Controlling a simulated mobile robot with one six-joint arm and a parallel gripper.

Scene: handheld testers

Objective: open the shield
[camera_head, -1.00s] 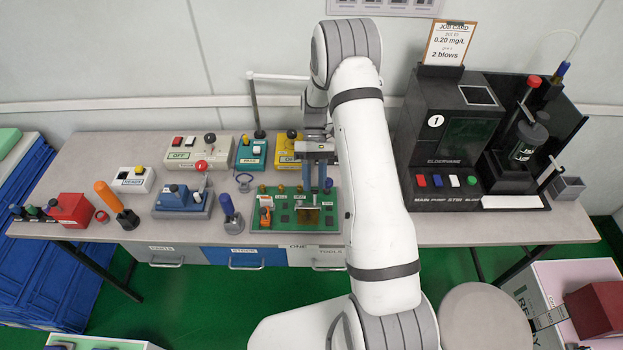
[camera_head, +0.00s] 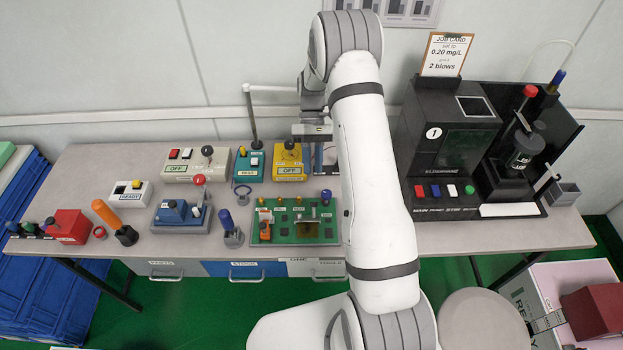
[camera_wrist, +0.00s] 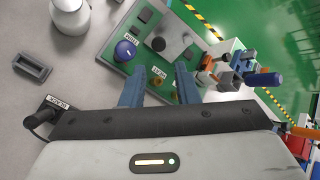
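The green board (camera_head: 276,235) lies at the table's front, with small knobs, labels and dark pads. What looks like the shield is a small plate (camera_head: 307,215) behind a dark square on the board's right half; its exact angle is too small to tell. My gripper (camera_head: 318,158) is above and behind the board, near the yellow box. Its two blue fingers are apart with nothing between them in the wrist view (camera_wrist: 160,88).
The yellow box (camera_head: 289,165) and the teal box (camera_head: 250,165) stand behind the board. A blue-topped post (camera_head: 229,228) is left of it. The black tester (camera_head: 440,145) stands to the right, beyond my arm. Some bare tabletop lies left of the teal box's front.

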